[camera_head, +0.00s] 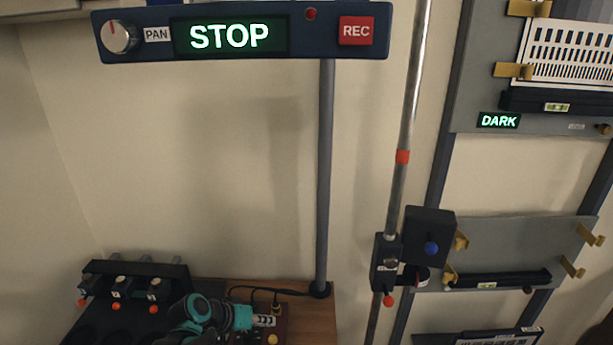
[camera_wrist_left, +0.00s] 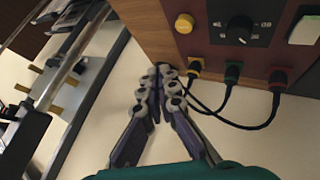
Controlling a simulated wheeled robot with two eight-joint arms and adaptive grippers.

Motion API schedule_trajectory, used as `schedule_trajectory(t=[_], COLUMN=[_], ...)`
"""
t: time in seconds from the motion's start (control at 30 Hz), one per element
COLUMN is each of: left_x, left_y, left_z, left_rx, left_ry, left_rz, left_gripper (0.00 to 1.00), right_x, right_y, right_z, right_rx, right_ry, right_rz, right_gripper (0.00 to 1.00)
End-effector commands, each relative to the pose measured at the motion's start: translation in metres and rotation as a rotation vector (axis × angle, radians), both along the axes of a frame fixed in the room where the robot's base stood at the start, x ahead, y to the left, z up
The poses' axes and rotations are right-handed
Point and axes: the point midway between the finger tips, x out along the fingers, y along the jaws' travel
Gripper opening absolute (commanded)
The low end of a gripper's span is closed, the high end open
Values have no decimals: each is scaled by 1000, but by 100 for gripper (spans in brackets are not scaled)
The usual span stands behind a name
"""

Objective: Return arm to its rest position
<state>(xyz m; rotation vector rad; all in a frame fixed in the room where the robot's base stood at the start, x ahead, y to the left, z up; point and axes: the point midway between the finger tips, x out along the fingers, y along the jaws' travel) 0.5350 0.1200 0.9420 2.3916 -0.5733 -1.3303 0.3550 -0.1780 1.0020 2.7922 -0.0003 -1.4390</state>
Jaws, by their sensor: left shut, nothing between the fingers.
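My left gripper (camera_wrist_left: 158,78) shows in the left wrist view with its two dark, jointed fingers drawn together at the tips and nothing between them. Its fingertips appear near the lower edge of a wooden bench, beside a red-brown control box (camera_wrist_left: 222,48); I cannot tell how far off they are. In the head view, teal and dark parts of my left arm are at the bottom, left of the same control box (camera_head: 281,335). My right gripper is in neither view.
A navy bar (camera_head: 290,54) reading STOP stands on a post (camera_head: 325,180). A black rack (camera_head: 135,268) with red-tipped parts is at lower left. A metal rod (camera_head: 406,130) with a clamp and a grey panel frame (camera_head: 520,235) are at right. Cables leave the control box.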

Motion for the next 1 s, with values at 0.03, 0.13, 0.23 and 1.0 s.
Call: schedule_trajectory(t=[0.03,0.13,0.23,1.0], left_x=[-11,-36,-65,-180], left_y=[0,4,11,58], left_z=[8,22,36,60], left_rx=[26,97,178,497], left_ry=[4,15,18,-63], left_rz=[9,38,72,205], left_gripper=[0,0,0,0], right_x=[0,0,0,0], right_y=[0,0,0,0], right_z=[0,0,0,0], right_rx=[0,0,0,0], right_ry=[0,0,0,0], right_rz=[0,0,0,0], right_gripper=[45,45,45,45])
